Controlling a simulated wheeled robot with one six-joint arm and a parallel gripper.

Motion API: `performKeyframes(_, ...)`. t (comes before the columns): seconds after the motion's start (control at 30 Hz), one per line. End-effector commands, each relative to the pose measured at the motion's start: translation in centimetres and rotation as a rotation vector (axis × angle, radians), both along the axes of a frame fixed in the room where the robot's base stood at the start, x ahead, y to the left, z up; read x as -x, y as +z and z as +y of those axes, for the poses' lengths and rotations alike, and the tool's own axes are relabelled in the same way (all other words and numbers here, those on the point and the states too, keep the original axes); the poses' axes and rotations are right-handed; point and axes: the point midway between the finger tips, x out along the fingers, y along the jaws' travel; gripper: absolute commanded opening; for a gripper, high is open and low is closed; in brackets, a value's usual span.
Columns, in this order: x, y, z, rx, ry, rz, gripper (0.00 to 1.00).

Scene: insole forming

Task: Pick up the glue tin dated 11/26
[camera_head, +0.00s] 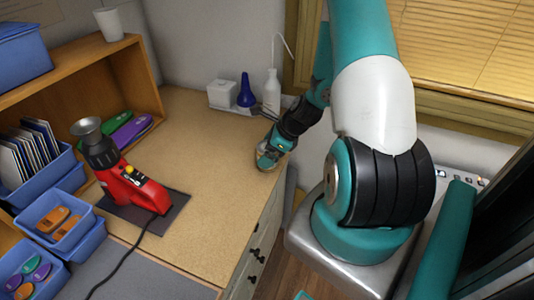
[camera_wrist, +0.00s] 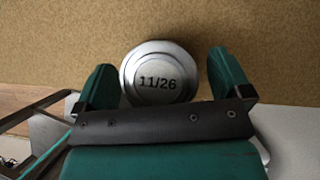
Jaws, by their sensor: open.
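The glue tin (camera_wrist: 153,62) is a round silver tin with a raised lid marked 11/26 in dark print. In the wrist view it sits on the tan worktop, seen from above, between the two teal fingers of my gripper (camera_wrist: 162,72). The fingers are open, one on each side of the tin, with a gap showing at the right finger and a narrower one at the left. In the head view my gripper (camera_head: 268,158) is low over the worktop near its right edge, and it mostly hides the tin.
A red machine (camera_head: 145,192) sits on a dark mat to the left, near blue bins (camera_head: 85,245). The worktop (camera_head: 205,150) between is clear.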

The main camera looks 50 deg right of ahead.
Motion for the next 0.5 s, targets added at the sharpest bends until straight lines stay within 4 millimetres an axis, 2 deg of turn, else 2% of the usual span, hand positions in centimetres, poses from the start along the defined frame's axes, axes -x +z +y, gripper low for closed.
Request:
performKeyframes(0.3, -0.27, -0.51, 0.16, 0.0, 0.0, 0.0, 0.96)
performKeyframes(0.5, -0.25, -0.5, 0.16, 0.0, 0.0, 0.0, 0.5)
